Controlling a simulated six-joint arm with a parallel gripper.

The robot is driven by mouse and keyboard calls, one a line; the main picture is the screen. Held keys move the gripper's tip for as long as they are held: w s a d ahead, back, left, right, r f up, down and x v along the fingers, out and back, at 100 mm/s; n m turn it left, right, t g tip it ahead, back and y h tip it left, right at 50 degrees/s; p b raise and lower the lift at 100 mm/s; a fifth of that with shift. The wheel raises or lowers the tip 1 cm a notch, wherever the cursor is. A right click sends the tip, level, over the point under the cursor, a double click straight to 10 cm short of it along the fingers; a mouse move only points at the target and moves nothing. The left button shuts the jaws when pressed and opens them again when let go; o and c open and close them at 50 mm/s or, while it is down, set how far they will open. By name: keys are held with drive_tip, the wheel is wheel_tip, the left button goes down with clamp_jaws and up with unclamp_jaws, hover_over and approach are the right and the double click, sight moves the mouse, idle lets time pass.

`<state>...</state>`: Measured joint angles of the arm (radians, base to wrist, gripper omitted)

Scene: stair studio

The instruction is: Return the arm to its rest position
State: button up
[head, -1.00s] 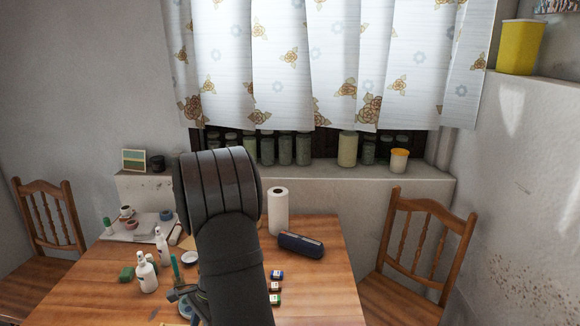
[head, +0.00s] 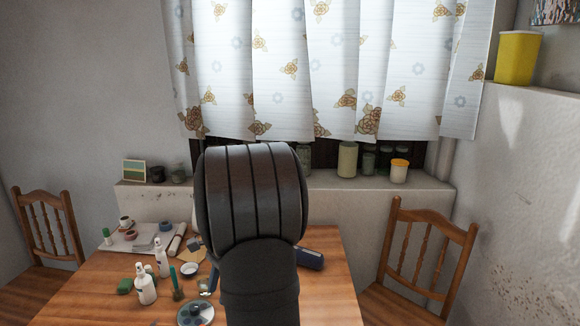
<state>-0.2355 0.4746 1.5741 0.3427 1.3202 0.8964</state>
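My arm rises from the bottom edge in the head view, a dark, thick link with a ribbed rounded joint at its top, in front of the table's right half. My gripper does not show clearly; the arm's own links may hide it. The wooden table (head: 105,290) lies below and behind the arm. Whether anything is held cannot be seen.
White bottles (head: 146,285), a green sponge (head: 124,286), a small white dish (head: 189,269) and a paint palette (head: 195,314) stand left of the arm. A dark blue case (head: 310,259) is partly hidden. Chairs (head: 428,255) flank the table; jars line the sill.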

drive_tip(key=s+a+n+t+h, duration=0.3)
drive_tip(key=s+a+n, duration=0.35)
drive_tip(key=n, duration=0.25)
drive_tip(key=shift+w+a+f, duration=0.1)
drive_tip(key=shift+w+f, duration=0.1)
drive_tip(key=shift+f, duration=0.65)
drive_tip(key=shift+w+a+f, duration=0.1)
drive_tip(key=shift+w+f, duration=0.1)
drive_tip(key=shift+f, duration=0.65)
drive_tip(key=shift+w+a+f, duration=0.1)
drive_tip(key=shift+w+f, duration=0.1)
drive_tip(key=shift+f, duration=0.65)
drive_tip(key=shift+c, duration=0.2)
